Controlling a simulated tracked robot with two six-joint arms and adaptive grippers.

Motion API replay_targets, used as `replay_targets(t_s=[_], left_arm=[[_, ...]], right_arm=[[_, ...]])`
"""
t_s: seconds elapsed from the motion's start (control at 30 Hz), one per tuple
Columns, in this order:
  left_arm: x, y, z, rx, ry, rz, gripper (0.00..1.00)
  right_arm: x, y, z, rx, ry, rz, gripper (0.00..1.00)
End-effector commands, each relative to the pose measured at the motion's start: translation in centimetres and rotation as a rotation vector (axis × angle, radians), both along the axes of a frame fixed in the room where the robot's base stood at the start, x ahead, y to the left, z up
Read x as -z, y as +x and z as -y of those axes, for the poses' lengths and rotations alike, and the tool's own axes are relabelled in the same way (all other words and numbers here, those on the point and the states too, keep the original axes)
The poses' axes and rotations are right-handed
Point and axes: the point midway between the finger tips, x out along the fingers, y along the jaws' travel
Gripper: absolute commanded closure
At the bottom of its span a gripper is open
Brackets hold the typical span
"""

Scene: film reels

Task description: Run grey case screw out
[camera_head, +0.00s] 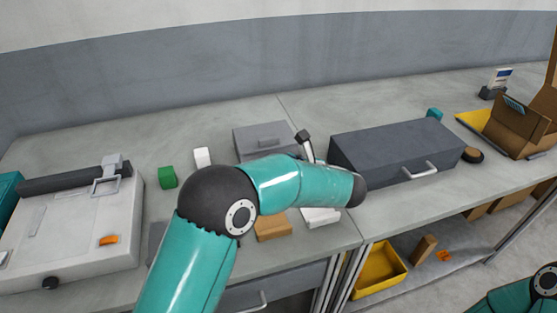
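A dark grey case (395,147) with a pale handle (418,171) on its front lies on the right part of the bench. A smaller grey box (260,139) with a grip on top stands left of it, partly behind my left arm. I cannot make out a screw on either one. My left arm crosses the middle of the view, its dark end in front of the dark grey case's left edge. No fingers show on it. My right arm shows only as a teal piece in the bottom right corner; its gripper is out of view.
A black-topped lever (304,141) rises behind my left arm. A white machine (68,248) stands left, near a green block (167,177) and a white block (202,157). A yellow tray (378,272) is on the lower shelf. A brown holder (519,128) stands far right.

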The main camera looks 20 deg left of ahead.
Motion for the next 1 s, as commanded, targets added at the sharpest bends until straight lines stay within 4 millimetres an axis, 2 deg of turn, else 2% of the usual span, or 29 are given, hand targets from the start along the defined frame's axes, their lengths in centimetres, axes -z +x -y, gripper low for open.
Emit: replay_targets(t_s=[0.2, 0.4, 1.0], left_arm=[[-1.8, -2.5, 3.4, 0.004, -0.001, 0.003, 0.54], [-2.8, -4.0, 5.3, 0.002, -0.001, 0.003, 0.54], [-3.0, -4.4, 5.7, -0.001, -0.001, 0.001, 0.54]], right_arm=[[0.0, 0.0, 0.0, 0.000, 0.000, 0.000, 0.54], [0.0, 0.0, 0.0, 0.000, 0.000, 0.000, 0.54], [0.1, 0.0, 0.0, 0.000, 0.000, 0.000, 0.54]])
